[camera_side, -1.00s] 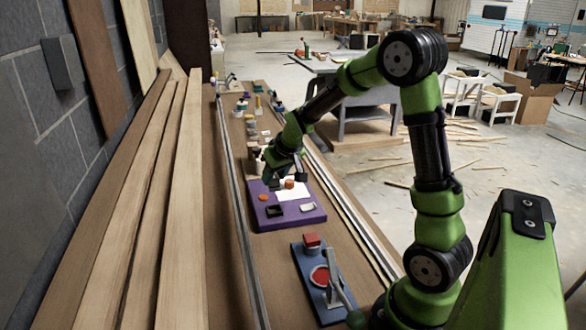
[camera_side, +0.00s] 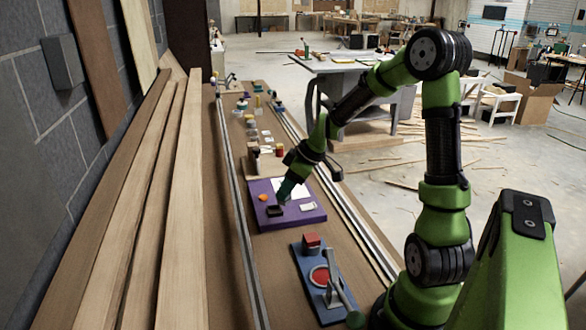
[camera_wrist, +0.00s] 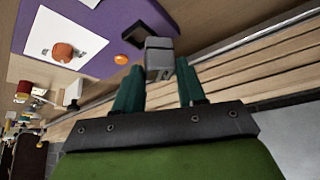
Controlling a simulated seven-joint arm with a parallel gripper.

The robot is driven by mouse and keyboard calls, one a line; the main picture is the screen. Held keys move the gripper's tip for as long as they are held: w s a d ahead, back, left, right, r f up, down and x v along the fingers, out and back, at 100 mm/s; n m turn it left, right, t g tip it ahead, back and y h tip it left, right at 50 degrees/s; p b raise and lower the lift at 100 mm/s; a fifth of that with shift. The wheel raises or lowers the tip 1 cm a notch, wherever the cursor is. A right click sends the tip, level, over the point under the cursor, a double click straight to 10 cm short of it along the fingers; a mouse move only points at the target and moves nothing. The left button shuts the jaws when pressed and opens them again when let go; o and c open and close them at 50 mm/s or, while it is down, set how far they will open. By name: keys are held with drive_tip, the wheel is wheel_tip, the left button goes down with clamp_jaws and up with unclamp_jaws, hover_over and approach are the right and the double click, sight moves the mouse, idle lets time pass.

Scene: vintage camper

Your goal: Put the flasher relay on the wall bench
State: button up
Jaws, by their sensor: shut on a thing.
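The flasher relay appears to be the small grey block (camera_wrist: 160,55) between my fingertips in the wrist view. My gripper (camera_wrist: 160,85) is shut on it. In the side view my gripper (camera_side: 285,196) is low over the purple board (camera_side: 300,219), near a small black tray (camera_side: 275,211). The block is not clearly visible there, and I cannot tell its exact height. The wall bench seems to be the run of long wooden planks (camera_side: 180,200) along the grey wall, left of the board. It also shows in the wrist view (camera_wrist: 250,62), and its visible top is bare.
The purple board carries a white sheet (camera_wrist: 60,38), an orange-red cylinder (camera_wrist: 62,52) and an orange disc (camera_wrist: 121,59). A blue base with a lever (camera_side: 322,283) stands in front. Several small items stand behind. A metal rail (camera_side: 240,225) separates the work strip from the planks.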

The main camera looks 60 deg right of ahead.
drive_tip(key=a+n+g+y, duration=0.35)
drive_tip(key=a+n, duration=0.25)
drive_tip(key=n, duration=0.4)
drive_tip(key=f, duration=0.8)
drive_tip(key=shift+s+f, duration=0.2)
drive_tip(key=shift+s, duration=0.2)
drive_tip(key=shift+f, duration=0.1)
drive_tip(key=o, duration=1)
drive_tip(key=shift+o, duration=0.2)
